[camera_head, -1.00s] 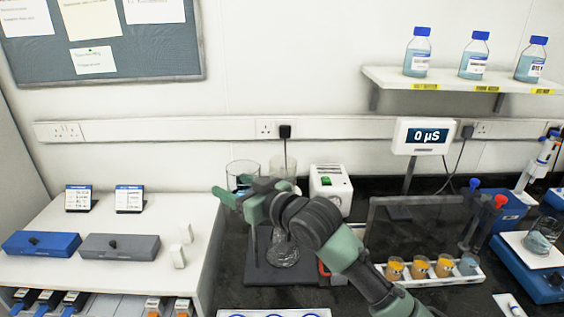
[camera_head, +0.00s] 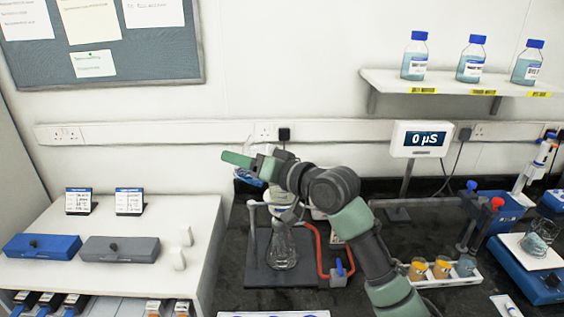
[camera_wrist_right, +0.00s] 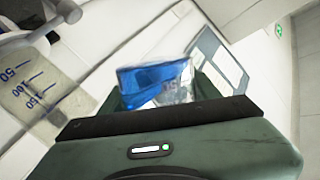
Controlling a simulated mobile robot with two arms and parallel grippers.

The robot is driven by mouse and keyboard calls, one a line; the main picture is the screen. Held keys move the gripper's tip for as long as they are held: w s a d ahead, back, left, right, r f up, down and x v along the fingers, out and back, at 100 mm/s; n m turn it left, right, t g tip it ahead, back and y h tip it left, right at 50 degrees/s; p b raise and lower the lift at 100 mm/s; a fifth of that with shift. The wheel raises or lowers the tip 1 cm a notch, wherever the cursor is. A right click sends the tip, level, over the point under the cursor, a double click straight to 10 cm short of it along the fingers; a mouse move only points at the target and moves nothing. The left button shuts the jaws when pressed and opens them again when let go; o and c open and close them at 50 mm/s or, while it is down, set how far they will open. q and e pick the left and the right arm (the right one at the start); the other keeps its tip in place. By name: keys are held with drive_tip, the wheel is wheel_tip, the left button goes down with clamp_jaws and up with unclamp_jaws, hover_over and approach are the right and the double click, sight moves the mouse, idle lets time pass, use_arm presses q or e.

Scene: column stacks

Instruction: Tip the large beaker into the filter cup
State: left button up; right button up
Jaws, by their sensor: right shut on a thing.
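My right gripper (camera_head: 252,162) is shut on the large beaker, a clear glass with blue liquid (camera_head: 250,179). It holds the beaker in the air, a little left of and above the filter cup. In the right wrist view the beaker (camera_wrist_right: 158,83) sits between the jaws, with the blue liquid inside it. My gripper and wrist hide much of it in the head view, so its exact tilt is unclear. The filter cup (camera_head: 281,196) stands on a clear conical flask (camera_head: 282,248). The graduated cup also shows at the left in the wrist view (camera_wrist_right: 32,88). My left gripper is not in view.
The flask stands on a dark base (camera_head: 258,276) with a red hose (camera_head: 319,250) beside it. Orange-filled jars (camera_head: 441,267) stand in a rack to the right. A meter (camera_head: 419,138) stands behind. A white shelf unit (camera_head: 120,214) is to the left.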

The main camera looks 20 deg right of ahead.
drive_tip(key=shift+w+d+r+m+p, duration=0.15)
drive_tip(key=shift+r+m, duration=0.15)
drive_tip(key=shift+m, duration=0.15)
drive_tip(key=shift+w+r+m+p, duration=0.15)
drive_tip(key=shift+r+m, duration=0.1)
drive_tip(key=shift+m, duration=0.2)
drive_tip(key=shift+s+f+m+y+b, duration=0.3)
drive_tip(key=shift+m+y+b, duration=0.15)
drive_tip(key=shift+m, duration=0.35)
drive_tip(key=shift+w+f+m+b, duration=0.1)
drive_tip(key=shift+f+m+b, duration=0.15)
drive_tip(key=shift+m, duration=0.65)
drive_tip(key=shift+f+m+y+b, duration=0.15)
drive_tip(key=shift+m+y+b, duration=0.15)
drive_tip(key=shift+m, duration=0.4)
drive_tip(key=shift+w+d+r+m, duration=0.3)
drive_tip(key=shift+r+m, duration=0.1)
drive_tip(key=shift+m, duration=0.1)
drive_tip(key=shift+r+m, duration=0.15)
drive_tip(key=shift+m, duration=0.15)
drive_tip(key=shift+r+p, duration=0.1)
drive_tip(key=shift+p, duration=0.45)
drive_tip(key=shift+w+d+r+m+p, duration=0.15)
drive_tip(key=shift+r+m+p, duration=0.4)
drive_tip(key=shift+m+p, duration=0.7)
